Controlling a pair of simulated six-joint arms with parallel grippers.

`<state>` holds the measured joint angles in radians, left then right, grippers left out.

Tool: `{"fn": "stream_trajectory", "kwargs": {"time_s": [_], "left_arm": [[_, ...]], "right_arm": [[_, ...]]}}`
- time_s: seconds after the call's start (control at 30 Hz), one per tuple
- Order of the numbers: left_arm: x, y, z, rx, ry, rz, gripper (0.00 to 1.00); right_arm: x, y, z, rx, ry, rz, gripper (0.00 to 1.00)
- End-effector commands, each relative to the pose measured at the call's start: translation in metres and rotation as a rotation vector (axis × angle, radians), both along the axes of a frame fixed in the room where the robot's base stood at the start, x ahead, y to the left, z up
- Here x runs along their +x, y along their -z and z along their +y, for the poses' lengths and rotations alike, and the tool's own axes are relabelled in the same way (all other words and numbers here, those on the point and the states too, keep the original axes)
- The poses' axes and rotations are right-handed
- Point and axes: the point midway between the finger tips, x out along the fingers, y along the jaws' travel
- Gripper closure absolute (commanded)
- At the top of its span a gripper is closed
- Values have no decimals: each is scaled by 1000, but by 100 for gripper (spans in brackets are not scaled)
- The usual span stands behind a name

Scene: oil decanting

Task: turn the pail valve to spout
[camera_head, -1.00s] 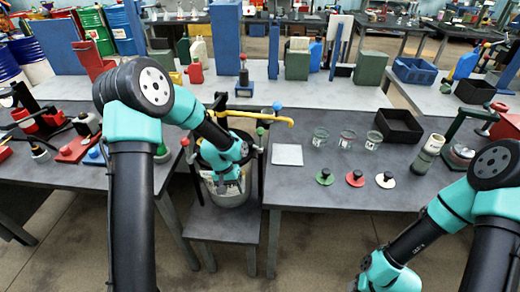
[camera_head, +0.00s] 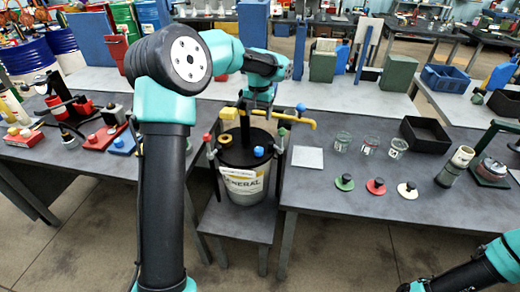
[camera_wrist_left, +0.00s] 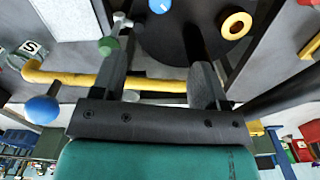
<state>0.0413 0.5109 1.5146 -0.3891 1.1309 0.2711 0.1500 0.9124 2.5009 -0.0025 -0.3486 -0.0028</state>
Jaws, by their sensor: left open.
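The pail (camera_head: 245,187) stands on a low stand in the head view, with a dark lid (camera_head: 236,156) and a pale label. A yellow pipe (camera_head: 292,119) runs at its top rear, near a blue ball (camera_head: 300,107) and a green knob (camera_head: 281,131). My left gripper (camera_head: 258,112) is over the rear of the pail, pointing down. In the left wrist view its jaws (camera_wrist_left: 160,55) are apart, with the yellow pipe (camera_wrist_left: 75,80) crossing between or below them and the green knob (camera_wrist_left: 108,46) beside the left finger. Which part is the valve handle is unclear. My right gripper is out of frame.
Right of the pail, the bench holds a white square plate (camera_head: 308,157), several glass jars (camera_head: 370,145), coloured discs with black knobs (camera_head: 376,187) and a black tray (camera_head: 425,135). A red knob (camera_head: 207,137) stands at the pail's left.

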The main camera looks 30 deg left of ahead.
Motion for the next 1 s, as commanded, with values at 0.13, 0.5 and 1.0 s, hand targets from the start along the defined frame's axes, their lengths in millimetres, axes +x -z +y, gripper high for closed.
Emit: {"fn": "stream_trajectory", "kwargs": {"time_s": [0.13, 0.5, 1.0], "left_arm": [[0, 7, 0, 0, 0, 2, 33], [-1, 60, 0, -1, 0, 5, 33], [-1, 144, 0, 0, 1, 3, 33]], "right_arm": [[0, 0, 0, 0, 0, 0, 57], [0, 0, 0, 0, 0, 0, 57], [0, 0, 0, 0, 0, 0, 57]]}}
